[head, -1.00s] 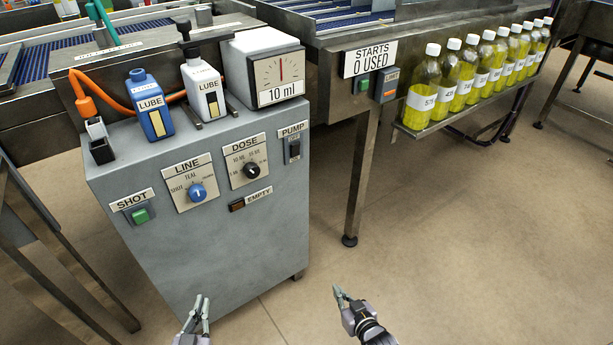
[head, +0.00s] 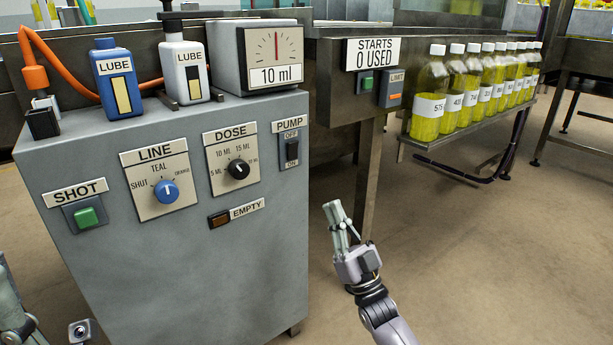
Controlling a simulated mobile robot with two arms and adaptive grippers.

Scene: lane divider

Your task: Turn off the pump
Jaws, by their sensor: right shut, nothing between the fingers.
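The pump switch (head: 292,150) is a dark rocker at the upper right of the grey cabinet's front. It sits under the PUMP label (head: 292,126), with OFF marked above it and ON below. I cannot tell which way the rocker is pressed. My right gripper (head: 334,208) is shut and empty, pointing up. In the picture it is below and right of the switch, apart from it, just past the cabinet's right edge. Parts of my left arm show at the lower left corner; its fingers cannot be made out clearly.
The cabinet (head: 190,285) also carries a DOSE knob (head: 238,169), a blue LINE knob (head: 166,191) and a green SHOT button (head: 87,217). Two LUBE bottles and a 10 ml gauge (head: 275,55) stand on top. Yellow bottles line a shelf at right.

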